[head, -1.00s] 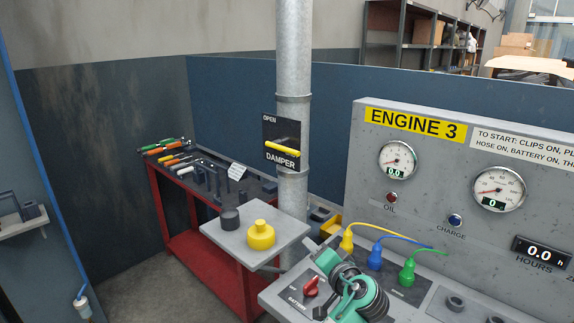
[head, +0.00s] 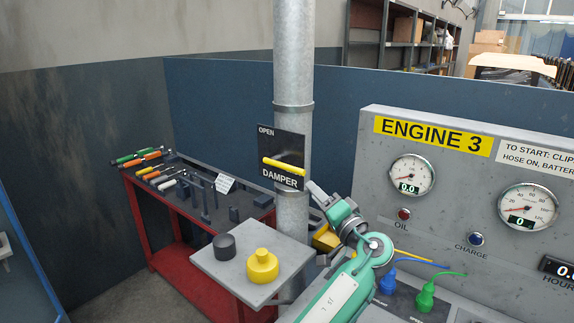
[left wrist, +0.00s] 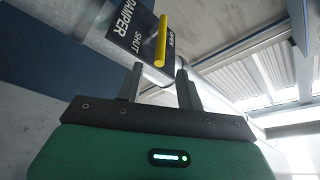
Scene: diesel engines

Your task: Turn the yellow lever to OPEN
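The yellow lever (head: 284,167) is a bar on a black damper plate (head: 281,147) fixed to a grey vertical pipe. In the head view it lies nearly level across the plate, below the word OPEN and just above DAMPER. My left gripper (head: 317,192) is just right of and below the plate, apart from the lever. In the left wrist view its two fingers (left wrist: 160,86) are spread with nothing between them. My right gripper is not in view.
The grey pipe (head: 293,60) stands behind the plate. A small grey shelf (head: 237,283) with a yellow cap (head: 262,266) and a dark cap (head: 224,246) sits below. The ENGINE 3 panel (head: 376,200) is to the right. A red tool bench (head: 150,226) is to the left.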

